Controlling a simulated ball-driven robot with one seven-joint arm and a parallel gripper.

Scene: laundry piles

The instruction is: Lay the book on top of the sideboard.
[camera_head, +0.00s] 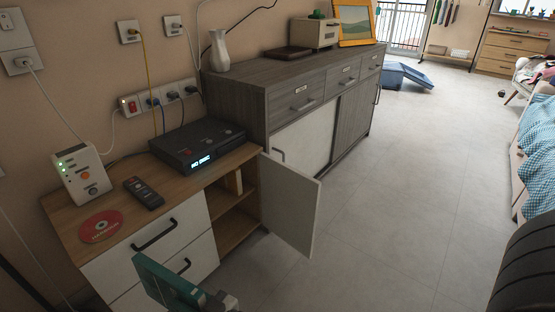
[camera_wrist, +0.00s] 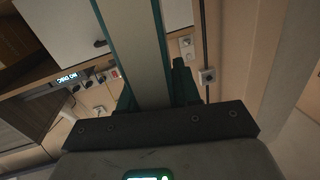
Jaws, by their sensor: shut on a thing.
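A teal book (camera_head: 167,285) with pale pages is at the bottom of the head view, in front of the low wooden cabinet's drawers. In the wrist view the book (camera_wrist: 135,40) stands edge-on between the fingers. My gripper (camera_head: 215,300) is shut on it; it also shows in the wrist view (camera_wrist: 157,88). The grey wood sideboard (camera_head: 240,84) stands farther back along the wall, beyond the low cabinet. It has a top row of drawers and a white door. The book is clear of the sideboard and nearer to me. Part of the book is cut off by the frame.
The sideboard top holds a white vase (camera_head: 219,52), a dark flat object (camera_head: 287,53), a cream box (camera_head: 314,34) and a yellow-framed picture (camera_head: 355,22), with bare patches between. The low cabinet (camera_head: 150,212) has a door (camera_head: 290,205) swung open into the floor space. Open floor lies right.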

